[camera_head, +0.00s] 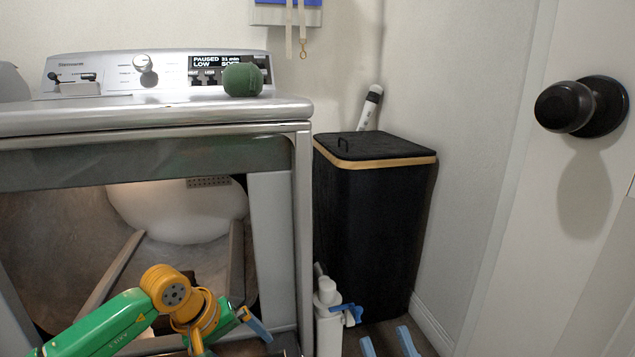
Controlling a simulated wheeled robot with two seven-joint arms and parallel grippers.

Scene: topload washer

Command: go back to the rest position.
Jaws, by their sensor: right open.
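My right gripper (386,340) shows at the bottom centre as two blue fingers held apart, with nothing visible between them. It is in front of the black hamper, to the right of a white bottle. My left arm, green with orange joints, comes in from the lower left in front of the machine's opening. Only one blue finger of my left gripper (256,326) shows clearly, near the opening's lower right corner. Whether its jaws are apart cannot be seen.
A washing machine (303,200) fills the left; its display reads "PAUSED". A green ball-like object (242,80) sits on top. A black hamper (375,220), the white bottle (327,310) with a blue part beside it, and a door with a black knob (582,106) stand right.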

